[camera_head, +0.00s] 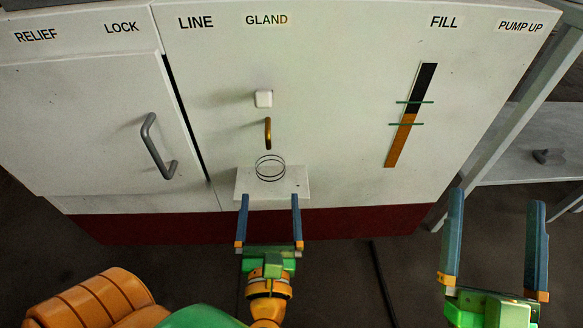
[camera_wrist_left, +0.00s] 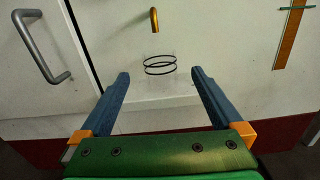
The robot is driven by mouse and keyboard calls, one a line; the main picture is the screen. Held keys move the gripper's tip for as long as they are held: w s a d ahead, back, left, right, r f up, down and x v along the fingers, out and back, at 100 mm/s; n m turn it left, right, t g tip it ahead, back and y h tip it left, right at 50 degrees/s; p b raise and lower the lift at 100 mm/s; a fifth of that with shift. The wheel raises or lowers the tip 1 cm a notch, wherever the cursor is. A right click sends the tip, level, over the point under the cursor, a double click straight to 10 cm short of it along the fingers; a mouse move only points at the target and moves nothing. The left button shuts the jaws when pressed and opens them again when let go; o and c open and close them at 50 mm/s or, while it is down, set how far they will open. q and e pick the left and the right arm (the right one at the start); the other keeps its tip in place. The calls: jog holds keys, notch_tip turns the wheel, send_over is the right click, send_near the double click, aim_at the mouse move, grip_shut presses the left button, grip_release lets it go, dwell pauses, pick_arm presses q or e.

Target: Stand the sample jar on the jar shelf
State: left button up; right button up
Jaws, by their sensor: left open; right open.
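Two thin dark rings (camera_head: 270,168), apparently the outline of a clear sample jar, show upright over a small white ledge (camera_head: 244,184) on the cabinet front, below a brass spout (camera_head: 268,133). The ledge looks like the jar shelf. The rings also show in the left wrist view (camera_wrist_left: 160,65), between and just beyond the fingertips. My left gripper (camera_head: 270,198) is open in front of the ledge, its fingers pointing at it, with nothing visibly gripped. Whether the jar touches the ledge is hard to tell. My right gripper (camera_head: 497,198) is open and empty at the right.
The white cabinet (camera_head: 330,110) has a door handle (camera_head: 157,147) left of the ledge, a white knob (camera_head: 263,99) above the spout and a level gauge (camera_head: 410,115) at right. A grey table (camera_head: 520,140) stands at far right. A dark cable (camera_head: 382,280) lies on the floor.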

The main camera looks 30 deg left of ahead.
pick_arm(q)
jog(key=w+d+r+n+t+h, duration=0.1)
jog(key=d+r+n+t+h, duration=0.2)
jog(key=r+n+h, duration=0.4)
jog(key=w+d+r+n+t+h, duration=0.2)
jog(key=n+h, duration=0.7)
jog(key=n, duration=1)
jog(key=d+r+t, duration=0.2)
jog(key=d+r, duration=0.2)
jog(key=r, duration=0.1)
jog(key=shift+d+r, duration=0.25)
jog(key=shift+r, duration=0.1)
jog(key=shift+w, duration=0.1)
